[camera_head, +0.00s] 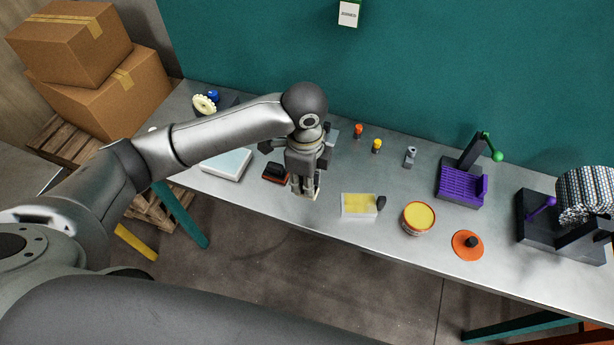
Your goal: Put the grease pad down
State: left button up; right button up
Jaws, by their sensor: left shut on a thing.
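My left gripper (308,192) points down over the front edge of the bench (295,218), near its middle. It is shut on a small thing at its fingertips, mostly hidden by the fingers. I take it to be the grease pad, but its shape is not clear. I cannot tell whether it touches the bench. A clear box with yellow contents (358,206) stands just right of the gripper, with a small dark piece (381,202) at its right side. My right gripper is not in view.
An open tub of yellow grease (418,217) and an orange lid with a black knob (467,245) lie further right. A black and orange-red block (275,173) is close left of the gripper. A white tray (227,163) and purple fixture (461,186) flank the area.

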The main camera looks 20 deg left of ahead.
pick_arm(q)
jog(key=w+f, duration=0.2)
jog(key=w+a+f, duration=0.1)
jog(key=w+f, duration=0.1)
jog(key=w+f+p, duration=0.1)
jog(key=w+f, duration=0.1)
jog(key=shift+w+a+f, duration=0.3)
jog(key=shift+w+f, duration=0.15)
jog(key=shift+f, duration=0.2)
notch_tip(320, 180, down, 2)
jog(key=shift+f+p, duration=0.1)
jog(key=shift+p, duration=0.5)
jog(key=shift+f, duration=0.25)
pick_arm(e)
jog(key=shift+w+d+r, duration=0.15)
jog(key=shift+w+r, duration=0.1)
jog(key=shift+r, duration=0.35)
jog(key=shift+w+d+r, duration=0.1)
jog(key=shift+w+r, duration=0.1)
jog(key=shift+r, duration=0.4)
pick_arm(q)
jog(key=shift+f, duration=0.15)
jog(key=o, duration=0.9)
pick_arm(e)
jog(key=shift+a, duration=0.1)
